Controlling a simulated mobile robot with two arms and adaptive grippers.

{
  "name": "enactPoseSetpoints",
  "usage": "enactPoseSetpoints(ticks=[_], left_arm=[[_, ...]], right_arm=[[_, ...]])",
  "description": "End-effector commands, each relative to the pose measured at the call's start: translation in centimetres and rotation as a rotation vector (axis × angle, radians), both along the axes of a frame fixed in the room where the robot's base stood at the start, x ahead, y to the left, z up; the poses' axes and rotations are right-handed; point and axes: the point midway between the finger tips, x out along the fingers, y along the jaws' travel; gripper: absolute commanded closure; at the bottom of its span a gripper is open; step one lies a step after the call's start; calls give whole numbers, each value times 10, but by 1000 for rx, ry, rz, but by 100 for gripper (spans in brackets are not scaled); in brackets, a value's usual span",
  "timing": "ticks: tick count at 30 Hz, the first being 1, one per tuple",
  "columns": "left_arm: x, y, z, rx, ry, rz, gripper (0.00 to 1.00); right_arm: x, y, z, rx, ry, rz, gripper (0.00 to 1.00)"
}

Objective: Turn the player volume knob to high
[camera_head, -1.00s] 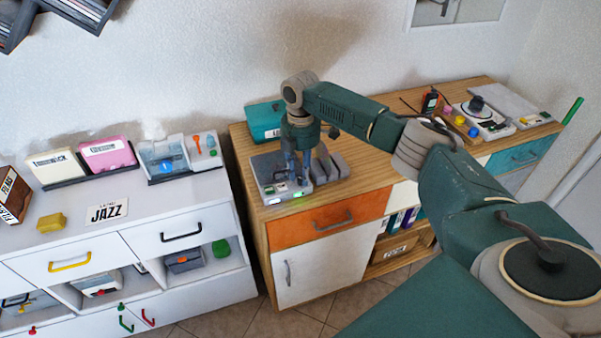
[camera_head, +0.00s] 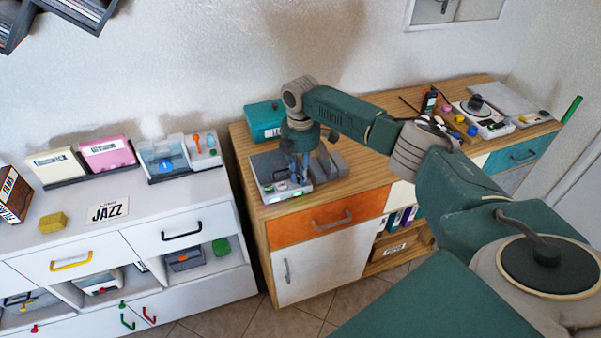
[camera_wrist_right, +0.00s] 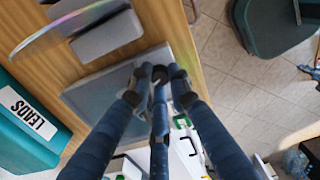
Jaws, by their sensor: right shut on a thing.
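The player (camera_head: 267,167) is a grey box with small lit buttons on its front edge, on the left end of the wooden cabinet. My right gripper (camera_head: 300,178) points down over the player's front part in the head view. In the right wrist view the gripper (camera_wrist_right: 160,78) has its dark blue fingers closed together on a small dark knob, over the player's grey top (camera_wrist_right: 105,100). The fingers cover most of the knob, so its pointer and setting are hidden. My left gripper is not in view.
A teal box (camera_head: 264,120) stands behind the player, and grey upright blocks (camera_head: 337,163) stand close at its right. A white cabinet (camera_head: 150,222) stands to the left across a gap.

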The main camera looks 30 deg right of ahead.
Motion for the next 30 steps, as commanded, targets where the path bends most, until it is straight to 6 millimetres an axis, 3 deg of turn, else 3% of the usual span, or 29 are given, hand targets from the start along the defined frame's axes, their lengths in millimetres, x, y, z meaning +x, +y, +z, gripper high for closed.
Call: enactPoseSetpoints(ticks=[15, 30], left_arm=[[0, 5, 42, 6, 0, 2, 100], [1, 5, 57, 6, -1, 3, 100]], right_arm=[[-1, 1, 3, 1, 3, -378, 100], [1, 0, 1, 0, -1, -600, 100]])
